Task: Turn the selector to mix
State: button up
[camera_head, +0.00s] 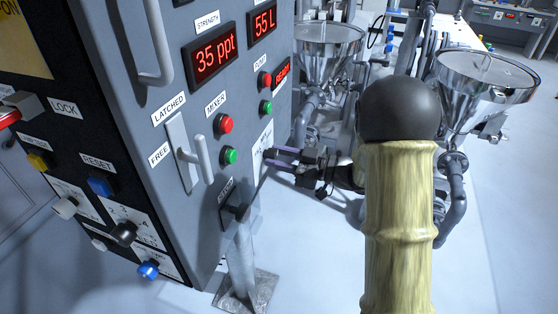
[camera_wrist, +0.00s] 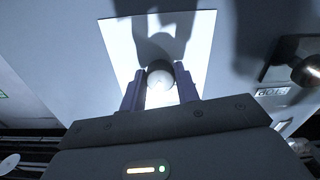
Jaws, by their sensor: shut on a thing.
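In the head view, my gripper (camera_head: 275,157) reaches a white plate (camera_head: 262,141) on the right side of the grey cabinet's front. The knob stands in front of a white plate (camera_wrist: 118,37) on the grey panel. I take this knob for the selector, but its markings cannot be read and its pointing direction cannot be told. In the head view the fingers hide the knob.
The grey cabinet (camera_head: 185,105) carries red displays, mixer buttons (camera_head: 227,124) and a latch lever (camera_head: 195,160). A dark knob (camera_wrist: 305,72) sits right of the plate in the wrist view. A metal post (camera_head: 240,260) stands below. Steel hoppers (camera_head: 330,42) stand behind.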

jog(key=shift+d+n+b, duration=0.1)
jog(key=shift+n+b, duration=3.4)
jog(key=shift+b, duration=0.15)
jog(key=o, duration=1)
jog(key=shift+c, duration=0.2)
jog(key=v, duration=1.7)
jog(key=shift+d+p, duration=0.15)
jog(key=shift+p, duration=0.3)
